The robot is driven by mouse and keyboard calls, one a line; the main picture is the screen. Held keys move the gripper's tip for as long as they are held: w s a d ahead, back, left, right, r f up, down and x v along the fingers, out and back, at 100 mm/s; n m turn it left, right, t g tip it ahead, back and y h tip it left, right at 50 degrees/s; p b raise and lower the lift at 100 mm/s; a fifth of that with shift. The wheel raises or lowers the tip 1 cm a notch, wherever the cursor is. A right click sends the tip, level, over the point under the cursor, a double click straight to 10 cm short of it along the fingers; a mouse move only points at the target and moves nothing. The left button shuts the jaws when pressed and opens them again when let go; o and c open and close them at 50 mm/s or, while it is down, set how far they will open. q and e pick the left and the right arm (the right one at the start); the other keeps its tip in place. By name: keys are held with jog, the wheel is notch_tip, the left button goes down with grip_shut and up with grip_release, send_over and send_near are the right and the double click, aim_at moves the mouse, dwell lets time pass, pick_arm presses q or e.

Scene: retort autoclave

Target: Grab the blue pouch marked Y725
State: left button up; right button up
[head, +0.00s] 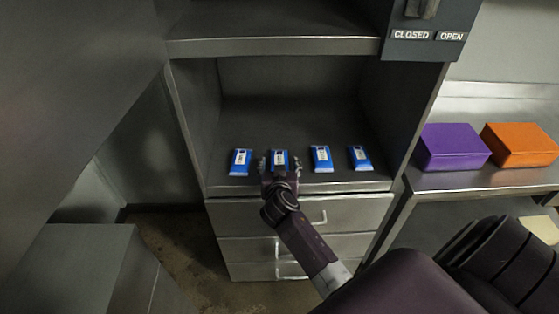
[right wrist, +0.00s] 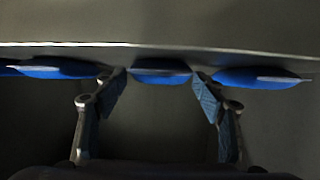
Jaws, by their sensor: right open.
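Several blue pouches with white labels lie in a row on the cabinet shelf in the head view: a far-left pouch (head: 240,161), a second pouch (head: 279,157), a third pouch (head: 321,158) and a far-right pouch (head: 360,158). The label markings are too small to read, so I cannot tell which is Y725. My right gripper (head: 279,163) is open at the second pouch, a finger at each side. In the right wrist view a middle pouch (right wrist: 160,72) shows between the open fingertips, with other pouches to each side. My left gripper is not in view.
The shelf (head: 300,187) sits above drawers with handles (head: 318,218), under an upper shelf (head: 270,46). On the right, a purple box (head: 453,147) and an orange box (head: 522,145) stand on a metal table. Neighbouring pouches lie close on both sides of the gripper.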

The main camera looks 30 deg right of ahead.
jog(key=shift+w+d+f, duration=0.2)
jog(key=shift+w, duration=0.05)
jog(key=c, duration=1.3)
jog(key=shift+r, duration=0.1)
